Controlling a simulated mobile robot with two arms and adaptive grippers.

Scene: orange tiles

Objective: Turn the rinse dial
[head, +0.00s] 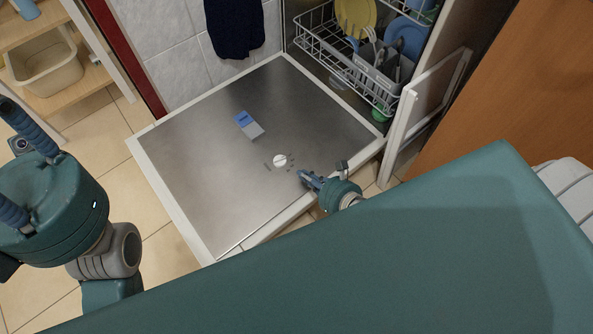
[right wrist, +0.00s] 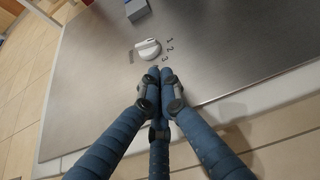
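The round white dial (head: 280,160) sits on the flat metal panel of the open dishwasher door (head: 215,185). In the right wrist view the dial (right wrist: 148,48) has a raised grip, with the numbers 1, 2 and 3 printed to its right and a small dark mark to its left. My right gripper (head: 304,175) is low over the door, just right of and below the dial. In the right wrist view its fingertips (right wrist: 159,73) are together, empty, just short of the dial. My left gripper (head: 18,160) is at the left edge, fingers apart, tips partly out of view.
A small blue and grey block (head: 248,125) lies on the door beyond the dial. The dish rack (head: 335,50) with plates and cutlery is behind. A white-edged panel (head: 425,105) stands at the right. A shelf with a beige tub (head: 48,68) is at the far left.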

